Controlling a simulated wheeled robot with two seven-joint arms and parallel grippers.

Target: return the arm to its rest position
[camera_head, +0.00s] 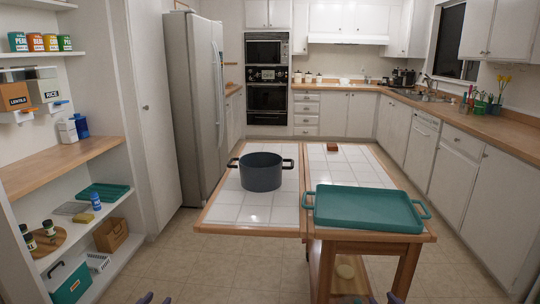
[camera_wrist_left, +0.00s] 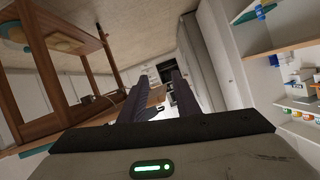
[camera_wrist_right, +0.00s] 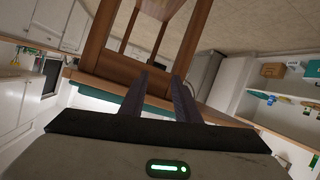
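My left gripper (camera_head: 156,298) shows only as two dark fingertips at the bottom edge of the head view. In the left wrist view (camera_wrist_left: 157,95) its fingers are apart with nothing between them. My right gripper (camera_head: 383,298) also shows only its fingertips at the bottom edge, further right. In the right wrist view (camera_wrist_right: 159,95) its fingers are apart and empty. Both grippers are low, in front of the near side of the tiled island table (camera_head: 237,214). Most of both arms is out of view.
A dark pot (camera_head: 261,173) and a teal tray (camera_head: 368,208) stand on the island, the tray near its front right. Open shelves (camera_head: 60,178) line the left, counters (camera_head: 460,122) the right. Wall ovens (camera_head: 267,88) are at the back. Floor at front left is clear.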

